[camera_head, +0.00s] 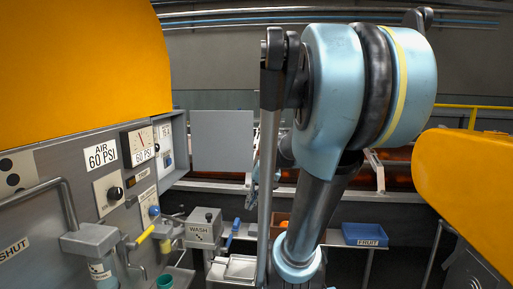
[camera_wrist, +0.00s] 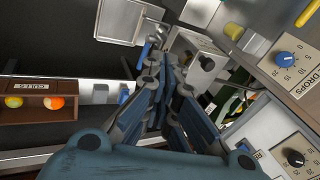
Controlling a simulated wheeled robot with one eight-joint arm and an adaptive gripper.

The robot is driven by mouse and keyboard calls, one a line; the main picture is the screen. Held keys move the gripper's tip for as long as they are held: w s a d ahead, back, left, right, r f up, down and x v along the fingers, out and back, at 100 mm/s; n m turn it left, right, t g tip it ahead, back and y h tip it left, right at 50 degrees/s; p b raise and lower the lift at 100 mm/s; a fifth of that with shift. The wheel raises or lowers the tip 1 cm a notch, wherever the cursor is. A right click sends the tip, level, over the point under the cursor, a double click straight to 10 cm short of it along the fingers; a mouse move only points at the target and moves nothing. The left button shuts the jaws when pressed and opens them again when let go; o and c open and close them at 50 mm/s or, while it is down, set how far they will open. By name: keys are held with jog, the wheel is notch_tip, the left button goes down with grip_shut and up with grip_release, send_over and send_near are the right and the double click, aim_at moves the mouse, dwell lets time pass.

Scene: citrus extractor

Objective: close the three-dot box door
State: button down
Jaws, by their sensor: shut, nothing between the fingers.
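A flat grey door panel (camera_head: 222,140) stands open in the head view, at the right end of the grey control cabinet and facing me. I cannot read three dots on it. A white plate with black dots (camera_head: 14,172) is at the far left of the cabinet, partly cut off. My gripper (camera_wrist: 161,68) shows in the wrist view with its dark fingers together and nothing between them. It points toward a grey box with a black knob (camera_wrist: 207,65); I cannot tell whether it touches anything. In the head view my arm hides most of the gripper area.
A grey WASH box (camera_head: 203,226) and a blue lever (camera_head: 232,235) stand below the door panel. A blue FRUIT bin (camera_head: 365,235) is farther right. A CULLS crate (camera_wrist: 38,102) with fruit is at left in the wrist view. Orange housings (camera_head: 465,170) flank the scene.

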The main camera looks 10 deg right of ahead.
jog(key=w+d+r+m+t+y, duration=0.1)
jog(key=w+d+r+y, duration=0.3)
jog(key=w, duration=0.8)
jog(key=w+r+m+t+y, duration=0.2)
jog(key=w+r, duration=0.3)
jog(key=w, duration=0.6)
jog(key=w+d+r+m+t+y, duration=0.15)
jog(key=w+d+t+y, duration=0.25)
jog(key=w+d, duration=1.05)
jog(key=w+a, duration=0.1)
jog(key=a, duration=0.8)
jog(key=shift+r, duration=0.3)
